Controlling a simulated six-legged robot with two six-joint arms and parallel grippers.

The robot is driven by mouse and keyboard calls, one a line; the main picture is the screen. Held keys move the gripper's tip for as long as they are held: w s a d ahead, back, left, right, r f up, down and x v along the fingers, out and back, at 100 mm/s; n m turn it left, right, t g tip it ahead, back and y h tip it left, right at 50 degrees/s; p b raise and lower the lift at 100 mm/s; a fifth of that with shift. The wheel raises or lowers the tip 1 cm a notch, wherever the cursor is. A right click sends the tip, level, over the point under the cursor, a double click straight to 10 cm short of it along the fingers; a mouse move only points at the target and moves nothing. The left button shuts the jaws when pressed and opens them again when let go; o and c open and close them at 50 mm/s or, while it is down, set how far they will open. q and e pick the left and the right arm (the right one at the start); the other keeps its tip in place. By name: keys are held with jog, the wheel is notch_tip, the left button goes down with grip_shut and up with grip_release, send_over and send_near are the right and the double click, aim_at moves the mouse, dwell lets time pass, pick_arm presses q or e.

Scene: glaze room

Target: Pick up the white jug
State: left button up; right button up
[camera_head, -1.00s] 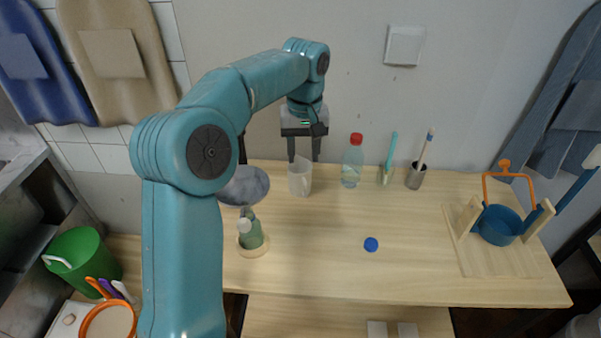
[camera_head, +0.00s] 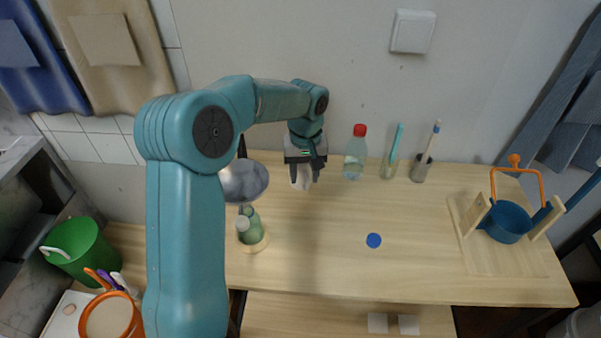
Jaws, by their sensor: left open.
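The white jug (camera_head: 301,181) stands on the wooden table (camera_head: 330,270) near the wall, partly hidden by my left gripper. My left gripper (camera_head: 304,179) points down at the jug, with its fingers low over the jug's upper part. It is open. I cannot tell whether the fingers touch the jug. My right gripper is not in view.
A red-capped bottle (camera_head: 355,153) and two holders with tools, one of them a metal cup (camera_head: 421,169), stand right of the jug. A grey disc (camera_head: 244,180) and green bottle (camera_head: 249,227) are at the left. A blue cap (camera_head: 373,240) lies mid-table; a blue pot (camera_head: 506,222) hangs in a wooden stand.

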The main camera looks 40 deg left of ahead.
aim_at(306, 180)
pick_arm(q)
jog(key=f, duration=0.3)
jog(key=f+p, duration=0.1)
jog(key=shift+w+d+f, duration=0.15)
jog(key=shift+w+d, duration=0.05)
jog(key=shift+w, duration=0.1)
jog(key=shift+s+a+f, duration=0.1)
jog(key=shift+s+f, duration=0.05)
jog(key=shift+f, duration=0.45)
grip_shut()
